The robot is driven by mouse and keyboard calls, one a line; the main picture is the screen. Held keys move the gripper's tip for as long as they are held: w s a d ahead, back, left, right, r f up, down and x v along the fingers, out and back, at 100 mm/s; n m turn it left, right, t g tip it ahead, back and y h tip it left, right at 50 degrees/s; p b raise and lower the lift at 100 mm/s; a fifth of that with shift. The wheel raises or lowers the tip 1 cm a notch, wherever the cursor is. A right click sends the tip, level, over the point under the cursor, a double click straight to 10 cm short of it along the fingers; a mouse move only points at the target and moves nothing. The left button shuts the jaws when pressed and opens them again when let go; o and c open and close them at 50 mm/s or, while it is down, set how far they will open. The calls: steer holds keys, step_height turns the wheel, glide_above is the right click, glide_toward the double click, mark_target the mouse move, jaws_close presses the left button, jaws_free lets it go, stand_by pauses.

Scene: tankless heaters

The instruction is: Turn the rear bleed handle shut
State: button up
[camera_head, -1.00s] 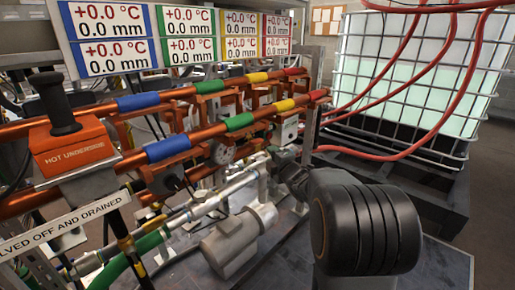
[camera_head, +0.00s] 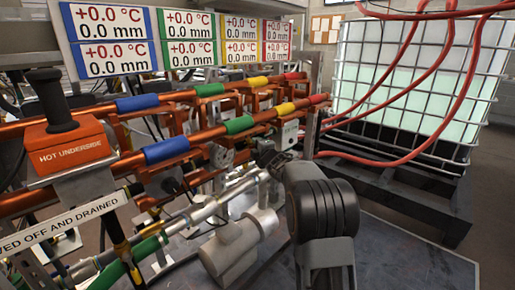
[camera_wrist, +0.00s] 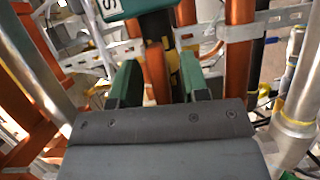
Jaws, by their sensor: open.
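My gripper (camera_head: 266,152) reaches in among the copper pipes in the head view, at the lower manifold near its green and yellow bands. It is small and partly hidden by my arm there. In the wrist view my gripper (camera_wrist: 160,80) is open, its two green fingers apart. A black upright part (camera_wrist: 157,28) and a copper pipe (camera_wrist: 155,72) show between and beyond the fingers. I cannot tell whether the black part is the rear bleed handle, or whether a finger touches it. No bleed handle is clearly readable in the head view.
Upper and lower copper manifolds (camera_head: 172,148) carry coloured bands. An orange "HOT UNDERSIDE" box (camera_head: 68,146) with a black knob stands left. A grey pump (camera_head: 238,247) sits below. Red hoses (camera_head: 385,160) run to a caged tank (camera_head: 415,85) at right. A green lettered plate (camera_wrist: 122,8) crosses the wrist view's top.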

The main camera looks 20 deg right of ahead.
steer(key=shift+c, duration=0.2)
jaws_close()
